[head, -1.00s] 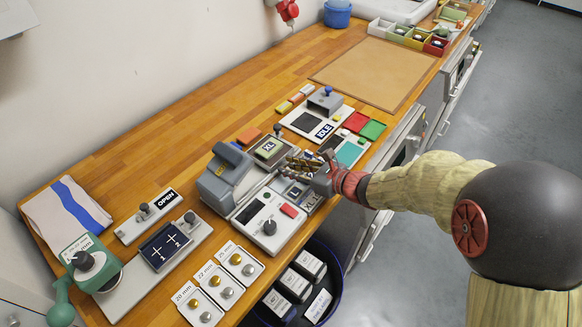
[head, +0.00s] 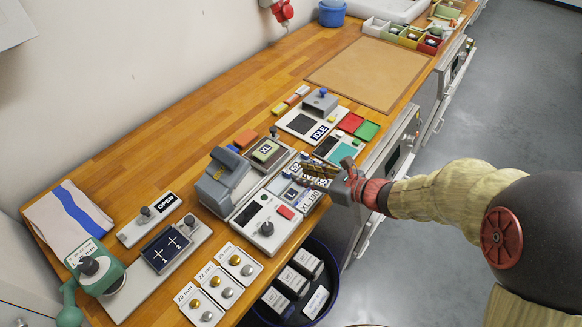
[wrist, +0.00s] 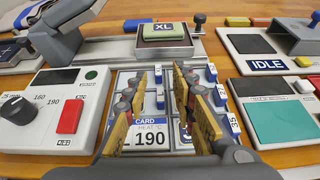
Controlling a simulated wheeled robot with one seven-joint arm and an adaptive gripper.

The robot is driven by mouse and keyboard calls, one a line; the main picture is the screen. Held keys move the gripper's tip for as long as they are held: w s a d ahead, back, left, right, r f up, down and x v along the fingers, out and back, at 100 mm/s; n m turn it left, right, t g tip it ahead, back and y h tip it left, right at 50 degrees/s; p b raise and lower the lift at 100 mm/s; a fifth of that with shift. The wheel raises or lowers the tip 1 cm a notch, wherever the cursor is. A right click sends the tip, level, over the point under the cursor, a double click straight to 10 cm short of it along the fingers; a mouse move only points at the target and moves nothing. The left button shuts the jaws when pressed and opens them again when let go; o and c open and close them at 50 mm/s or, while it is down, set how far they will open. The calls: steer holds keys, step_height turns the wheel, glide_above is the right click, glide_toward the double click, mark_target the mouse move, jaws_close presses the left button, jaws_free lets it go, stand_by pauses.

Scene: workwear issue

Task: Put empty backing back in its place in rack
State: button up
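I cannot tell whether this is the backing. The rack (head: 281,183), with blue-and-white size labels, lies just in front of the press, and its "190" card (wrist: 148,140) shows at the near end. My gripper (head: 314,174) is above the rack's right side. In the wrist view its yellow-padded fingers (wrist: 172,85) stand apart with nothing seen between them. The fingers hide part of the rack.
The grey press head (head: 222,180) stands left of the plate. A control box (head: 262,222) with a red button is left of the rack. An IDLE station (head: 313,121) and a teal pad (head: 343,153) lie to the right. The brown mat (head: 378,73) is clear.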

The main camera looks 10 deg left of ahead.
steer(key=p+v, duration=0.1)
steer(key=v, duration=0.4)
steer(key=shift+r, duration=0.2)
steer(key=shift+s+a+r+n, duration=0.1)
steer(key=shift+s+r+n, duration=0.1)
steer(key=shift+r+n, duration=0.1)
steer(key=s+d+r+n+g+h, duration=0.1)
steer(key=s+r+n+g+h, duration=0.15)
steer(key=s+n, duration=0.35)
steer(key=s+d+r+n+g+h, duration=0.1)
steer(key=s+r+n+g, duration=0.1)
steer(key=s+r+n, duration=0.35)
steer(key=s+d+r+n+t+h, duration=0.1)
steer(key=s+d+r+n+h, duration=0.1)
steer(key=s+d+n+h, duration=0.2)
steer(key=s+d+r+n+t+h, duration=0.2)
steer(key=s+d+r+n+h, duration=0.1)
steer(key=d+n, duration=0.5)
steer(key=s+d+h, duration=0.1)
steer(key=d, duration=0.2)
steer(key=shift+s+d+r, duration=0.25)
steer(key=shift+s+d, duration=0.05)
steer(key=shift+d, duration=0.05)
